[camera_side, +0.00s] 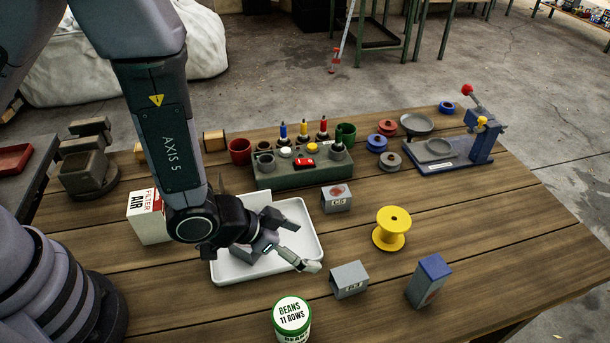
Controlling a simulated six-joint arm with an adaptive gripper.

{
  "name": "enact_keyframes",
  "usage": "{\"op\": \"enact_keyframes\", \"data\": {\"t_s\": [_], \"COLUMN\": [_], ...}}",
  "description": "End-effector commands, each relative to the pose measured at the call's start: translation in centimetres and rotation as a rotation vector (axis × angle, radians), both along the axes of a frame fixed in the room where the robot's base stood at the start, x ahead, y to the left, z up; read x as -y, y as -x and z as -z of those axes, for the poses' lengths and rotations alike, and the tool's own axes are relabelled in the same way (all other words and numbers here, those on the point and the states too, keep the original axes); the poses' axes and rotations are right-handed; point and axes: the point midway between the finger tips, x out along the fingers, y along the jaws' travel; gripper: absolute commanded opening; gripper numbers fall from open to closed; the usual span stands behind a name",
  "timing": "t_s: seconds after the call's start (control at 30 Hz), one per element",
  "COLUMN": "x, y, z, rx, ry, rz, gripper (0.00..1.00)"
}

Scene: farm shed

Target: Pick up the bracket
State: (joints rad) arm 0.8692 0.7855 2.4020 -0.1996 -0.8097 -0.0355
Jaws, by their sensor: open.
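My gripper (285,252) is low over the white tray (306,243), tilted toward the right. Its jaws are open, with one fingertip near the tray's front right edge. I see nothing clearly held between the fingers. I cannot tell for certain which thing is the bracket. A small grey angular piece (348,279) lies on the table just right of the tray's front corner, apart from my gripper. A similar grey piece with a label (337,198) sits behind the tray's right side. My wrist hides the tray's left and middle part.
A beans can (292,320) stands in front of the tray. A yellow spool (392,229) and a blue-topped box (429,281) stand to the right. A filter box (148,217) is left of the tray. A green holder block (302,175) stands behind it.

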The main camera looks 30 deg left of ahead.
Motion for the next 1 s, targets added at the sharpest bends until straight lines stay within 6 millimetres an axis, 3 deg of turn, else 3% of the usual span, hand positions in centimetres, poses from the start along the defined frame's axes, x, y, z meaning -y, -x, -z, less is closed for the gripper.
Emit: {"op": "enact_keyframes", "data": {"t_s": [0.03, 0.2, 0.6, 0.8, 1.0], "x": [0.4, 1.3, 4.4, 5.1, 6.6], "y": [0.7, 1.0, -3.0, -3.6, -4.8], "z": [1.2, 2.8, 7.8, 8.8, 11.3], "rx": [0.006, 0.025, 0.025, 0.027, 0.026], "ry": [-0.004, -0.001, 0.000, 0.001, 0.001], "rz": [0.018, 0.038, 0.035, 0.036, 0.037], "gripper": [0.76, 0.76, 0.76, 0.76, 0.76]}}
